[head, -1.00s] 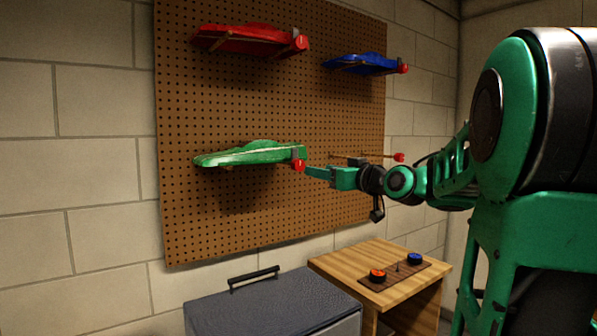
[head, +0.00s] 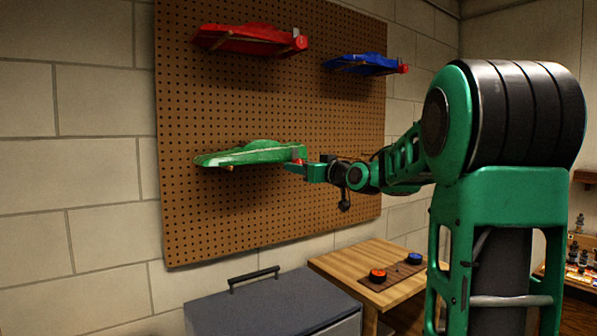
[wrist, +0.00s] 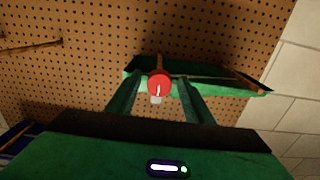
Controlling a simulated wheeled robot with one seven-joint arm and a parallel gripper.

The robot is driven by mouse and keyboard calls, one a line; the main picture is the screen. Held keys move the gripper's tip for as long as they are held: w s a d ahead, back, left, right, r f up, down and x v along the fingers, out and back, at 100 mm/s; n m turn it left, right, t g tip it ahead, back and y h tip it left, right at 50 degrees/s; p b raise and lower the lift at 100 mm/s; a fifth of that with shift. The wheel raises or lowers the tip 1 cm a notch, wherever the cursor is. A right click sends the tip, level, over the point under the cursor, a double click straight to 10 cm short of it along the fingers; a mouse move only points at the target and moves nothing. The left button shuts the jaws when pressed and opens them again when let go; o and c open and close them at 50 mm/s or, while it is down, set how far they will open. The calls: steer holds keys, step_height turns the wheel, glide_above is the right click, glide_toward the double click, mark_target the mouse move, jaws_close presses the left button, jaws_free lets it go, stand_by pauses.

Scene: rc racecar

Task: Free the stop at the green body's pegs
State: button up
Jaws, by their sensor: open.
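The green body (head: 250,154) rests on pegs at the lower left of the pegboard. It shows upside down in perspective in the wrist view (wrist: 216,86). The red round stop (wrist: 159,84) sits at the near end of its pegs, by the body's right end in the head view. My gripper (wrist: 158,92) is open, with one finger on each side of the stop. I cannot tell whether the fingers touch it. In the head view my gripper (head: 296,168) is at the green body's right end and mostly covers the stop.
A red body (head: 250,39) and a blue body (head: 365,65) hang higher on the pegboard (head: 240,220), each with a red stop. A wooden cabinet (head: 375,258) with red and blue round pieces stands below right. A grey lidded box (head: 270,308) stands below the green body.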

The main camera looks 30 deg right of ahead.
steer(key=c, duration=1)
steer(key=shift+c, duration=0.2)
steer(key=shift+m, duration=0.3)
steer(key=m, duration=1.7)
steer(key=shift+f+m, duration=0.1)
steer(key=shift+m, duration=0.2)
